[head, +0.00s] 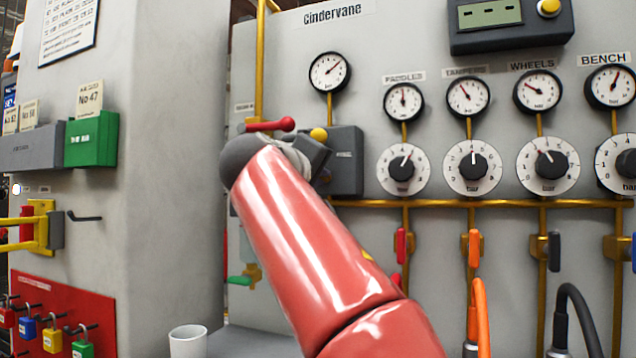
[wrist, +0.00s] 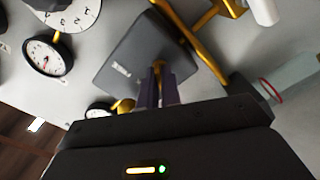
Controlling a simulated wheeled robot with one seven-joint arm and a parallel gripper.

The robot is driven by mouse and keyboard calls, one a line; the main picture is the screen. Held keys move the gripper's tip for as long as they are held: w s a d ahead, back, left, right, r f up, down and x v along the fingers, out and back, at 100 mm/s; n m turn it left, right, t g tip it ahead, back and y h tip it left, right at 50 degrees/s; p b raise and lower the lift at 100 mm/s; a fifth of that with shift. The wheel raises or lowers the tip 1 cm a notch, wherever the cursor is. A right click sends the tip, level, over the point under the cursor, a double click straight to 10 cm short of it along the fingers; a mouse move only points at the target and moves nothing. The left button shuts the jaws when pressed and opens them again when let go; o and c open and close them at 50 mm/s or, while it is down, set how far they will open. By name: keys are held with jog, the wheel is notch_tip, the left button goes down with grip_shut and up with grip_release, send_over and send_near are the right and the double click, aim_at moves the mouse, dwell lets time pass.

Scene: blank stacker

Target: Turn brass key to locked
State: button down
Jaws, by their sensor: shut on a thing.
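The brass key (wrist: 158,66) shows in the wrist view as a small brass piece at the face of a dark grey box (wrist: 140,45). My gripper (wrist: 160,88) is shut on it, with its two fingers close together at the box face. Most of the key is hidden between the fingers, so its turn position cannot be read. In the head view the grey box (head: 346,165) is on the panel left of the dials. My gripper (head: 312,155) is against its left side, partly behind my red arm, and the key is not visible there.
Gauges and dials (head: 402,172) line the panel to the right, above brass pipes (head: 480,203). A white cup (head: 188,341) stands low at left. A green box (head: 91,139) is on the left wall.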

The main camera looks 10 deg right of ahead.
jog(key=m+b, duration=0.2)
jog(key=m, duration=0.9)
jog(key=shift+f+b, duration=0.15)
jog(key=shift+b, duration=0.2)
jog(key=shift+m, duration=0.3)
jog(key=c, duration=1.6)
grip_release()
jog(key=b+v, duration=0.2)
jog(key=v, duration=0.6)
